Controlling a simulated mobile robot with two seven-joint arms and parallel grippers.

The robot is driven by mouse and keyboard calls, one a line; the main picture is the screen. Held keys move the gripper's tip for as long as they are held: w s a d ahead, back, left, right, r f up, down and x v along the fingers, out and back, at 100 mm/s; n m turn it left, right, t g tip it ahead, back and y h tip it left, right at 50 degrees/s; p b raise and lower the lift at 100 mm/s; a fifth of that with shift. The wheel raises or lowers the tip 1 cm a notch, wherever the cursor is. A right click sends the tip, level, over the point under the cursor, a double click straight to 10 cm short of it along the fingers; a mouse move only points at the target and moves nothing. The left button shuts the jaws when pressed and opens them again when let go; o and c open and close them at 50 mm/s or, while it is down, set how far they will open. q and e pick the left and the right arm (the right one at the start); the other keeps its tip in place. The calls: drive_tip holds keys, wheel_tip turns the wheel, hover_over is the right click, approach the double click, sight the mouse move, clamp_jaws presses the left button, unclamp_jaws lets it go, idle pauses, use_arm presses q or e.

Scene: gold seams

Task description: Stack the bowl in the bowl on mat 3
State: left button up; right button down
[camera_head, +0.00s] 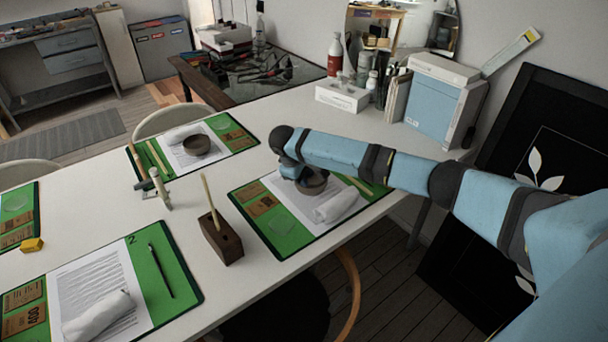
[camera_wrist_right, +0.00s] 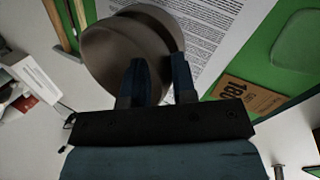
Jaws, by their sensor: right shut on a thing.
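My right gripper (camera_head: 297,175) is over the right-hand mat in the head view, shut on a dark grey-brown bowl (camera_head: 315,184). In the right wrist view the fingers (camera_wrist_right: 158,62) straddle the wall of this bowl (camera_wrist_right: 105,55). Whether the bowl touches the mat or hangs just above it, I cannot tell. A second dark bowl (camera_head: 196,145) stands upright on the paper of the back mat (camera_head: 241,144), beside a rolled white cloth. The right-hand mat (camera_head: 285,240) is green with a paper sheet. No number 3 is legible. My left gripper is out of view.
A rolled white cloth (camera_head: 336,206) lies on the right-hand mat. A wooden block with a stick (camera_head: 222,240) and a small upright stand (camera_head: 159,190) stand between the mats. Mat 2 (camera_head: 180,288) is at the front left. A blue-white box (camera_head: 440,105) stands at the back right.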

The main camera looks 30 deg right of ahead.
drive_tip(key=shift+f, duration=0.2)
drive_tip(key=c, duration=0.8)
unclamp_jaws()
drive_tip(key=shift+c, duration=0.2)
use_arm(q)
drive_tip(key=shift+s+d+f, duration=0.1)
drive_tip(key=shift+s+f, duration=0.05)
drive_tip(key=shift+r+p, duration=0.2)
drive_tip(key=shift+p, duration=0.65)
use_arm(e)
drive_tip(key=v, duration=1.3)
drive_tip(key=shift+a+r, duration=0.15)
drive_tip(key=shift+r, duration=0.2)
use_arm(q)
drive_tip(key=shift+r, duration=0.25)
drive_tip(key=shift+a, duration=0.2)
use_arm(e)
drive_tip(key=shift+s+f, duration=0.1)
drive_tip(key=shift+s, duration=0.05)
